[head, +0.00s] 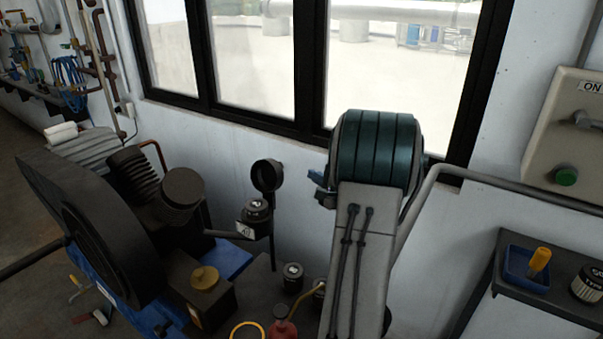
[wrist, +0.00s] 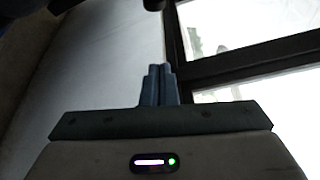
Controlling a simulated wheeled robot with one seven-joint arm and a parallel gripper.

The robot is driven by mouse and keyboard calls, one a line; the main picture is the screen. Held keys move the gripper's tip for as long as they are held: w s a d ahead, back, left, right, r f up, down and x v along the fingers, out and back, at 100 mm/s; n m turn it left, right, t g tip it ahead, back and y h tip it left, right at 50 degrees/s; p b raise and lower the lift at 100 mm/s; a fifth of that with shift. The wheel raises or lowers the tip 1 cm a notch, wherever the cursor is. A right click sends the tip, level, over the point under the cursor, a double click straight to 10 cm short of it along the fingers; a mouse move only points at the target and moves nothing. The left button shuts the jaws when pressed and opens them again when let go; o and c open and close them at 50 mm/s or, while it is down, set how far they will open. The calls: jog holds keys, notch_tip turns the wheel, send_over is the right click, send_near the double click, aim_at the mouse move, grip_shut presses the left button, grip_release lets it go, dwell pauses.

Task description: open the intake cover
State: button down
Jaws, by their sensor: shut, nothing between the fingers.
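My gripper (head: 321,190) shows in the head view as blue-grey fingers at the left of my arm, in front of the wall below the window. In the wrist view its fingers (wrist: 158,84) are together and empty. I cannot tell for certain which part is the intake cover. A black round cup-like part (head: 267,174) stands above a small labelled black canister (head: 256,211), left of my gripper and apart from it in the picture. A wide dark cylinder (head: 182,192) stands on the compressor further left. A dark shape, unclear, cuts the wrist view's top edge.
The compressor has a large black wheel guard (head: 85,225) and a yellow-capped box (head: 204,280). A red bottle (head: 281,322) stands at the front. At right are a shelf with a blue tray (head: 526,278), a grey pipe and a switch box (head: 570,140).

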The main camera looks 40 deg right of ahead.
aim_at(275, 174)
jog(key=w+a+p, duration=0.3)
jog(key=w, duration=0.5)
jog(key=shift+a, duration=0.25)
jog(key=shift+r, duration=0.1)
jog(key=shift+a+f+b, duration=0.15)
jog(key=shift+f+b, duration=0.05)
jog(key=shift+b, duration=0.9)
